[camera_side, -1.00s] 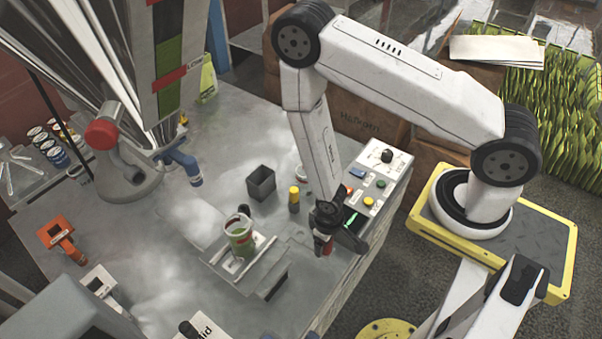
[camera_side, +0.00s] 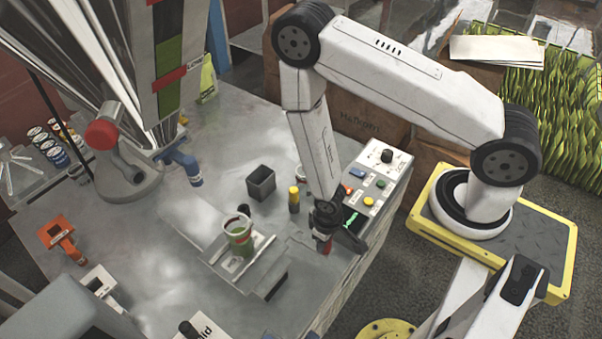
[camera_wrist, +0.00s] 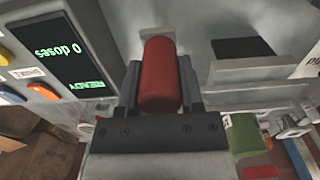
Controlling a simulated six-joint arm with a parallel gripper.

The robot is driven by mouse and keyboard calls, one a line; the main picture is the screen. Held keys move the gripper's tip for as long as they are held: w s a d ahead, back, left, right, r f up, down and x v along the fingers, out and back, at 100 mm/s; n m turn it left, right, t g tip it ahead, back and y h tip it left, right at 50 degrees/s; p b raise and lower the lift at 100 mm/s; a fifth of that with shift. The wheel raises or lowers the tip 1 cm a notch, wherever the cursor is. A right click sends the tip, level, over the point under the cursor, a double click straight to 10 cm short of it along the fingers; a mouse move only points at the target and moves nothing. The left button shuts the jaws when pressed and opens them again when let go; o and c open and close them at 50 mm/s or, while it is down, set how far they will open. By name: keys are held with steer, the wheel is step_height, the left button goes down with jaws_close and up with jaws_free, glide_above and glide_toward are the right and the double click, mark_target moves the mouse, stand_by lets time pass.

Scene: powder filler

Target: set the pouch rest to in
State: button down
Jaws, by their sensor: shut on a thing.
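My gripper (camera_wrist: 160,85) is shut on a red handle (camera_wrist: 158,75), which sits upright between the two fingers in the wrist view. In the side view my gripper (camera_side: 326,230) is at the front right edge of the table, just below the control panel, with a bit of the red handle (camera_side: 325,247) showing under it. A green and white pouch (camera_side: 238,236) stands on a pale slotted plate (camera_side: 222,268), which looks like the pouch rest, left of my gripper. The link between handle and plate is hidden.
The control panel (camera_side: 378,182) with buttons and a lit display is close beside my gripper. A dark square bin (camera_side: 261,183) and a yellow-capped bottle (camera_side: 294,200) stand behind the plate. The funnel outlet (camera_side: 185,163) hangs farther back left. White powder lies on the table.

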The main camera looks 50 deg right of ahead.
steer(key=w, duration=2.2)
steer(key=shift+w, duration=0.2)
steer(key=shift+r, duration=0.1)
steer(key=shift+c, duration=1.4)
jaws_free()
steer(key=shift+o, duration=0.2)
steer(key=shift+s, duration=0.1)
step_height(320, 180, up, 8)
